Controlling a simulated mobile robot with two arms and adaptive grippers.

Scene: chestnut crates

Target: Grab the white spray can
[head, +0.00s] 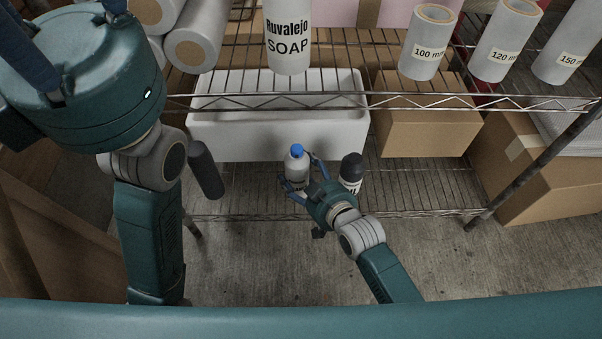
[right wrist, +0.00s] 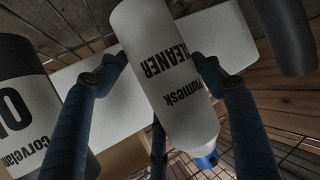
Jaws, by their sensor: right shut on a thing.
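The white spray can (head: 297,168), a white cylinder with a blue cap, is upright on the lower wire shelf in front of a white bin. In the right wrist view the white can (right wrist: 165,75) reads "CLEANER" and its blue cap points down. My right gripper (head: 300,178) has its blue fingers around it; in the wrist view the fingers (right wrist: 158,68) press on both sides. My left gripper (head: 70,28) is large at the upper left of the head view, empty, its blue fingers spread and partly cut off.
A black-topped white bottle (head: 351,172) stands close right of my right gripper; its "OIL" label (right wrist: 20,115) shows in the wrist view. The white bin (head: 225,135) is behind. The upper shelf edge (head: 420,97) crosses above. Cardboard boxes (head: 425,130) are right.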

